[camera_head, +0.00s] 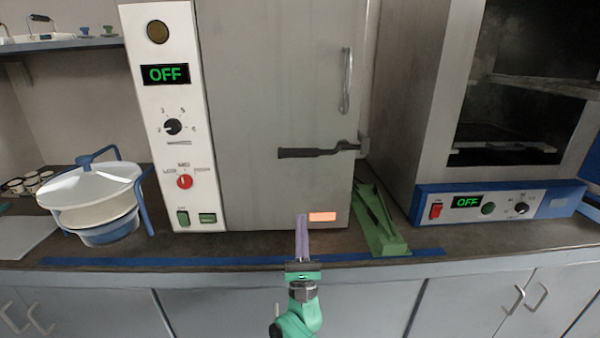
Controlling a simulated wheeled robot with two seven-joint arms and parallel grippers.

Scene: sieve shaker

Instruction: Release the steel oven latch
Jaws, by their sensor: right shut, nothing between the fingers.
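The steel oven (270,95) has a closed grey door and a white control panel (170,110) at its left reading OFF. Its latch (315,152) is a dark, roughly horizontal lever at the lower right of the door, meeting a metal catch at the door's right edge. A vertical steel handle (346,80) is above it. My right gripper (302,218) comes up from the bottom, its fingers shut and empty. In the picture, its fingertips are below the latch and apart from it, by the door's lower edge. My left gripper is not in view.
A second oven (430,125) with a blue control strip stands at the right. A green bracket (380,225) lies between the ovens. A white sieve pan (92,190) in a blue stand is at the left. Blue tape (180,261) runs along the counter's front.

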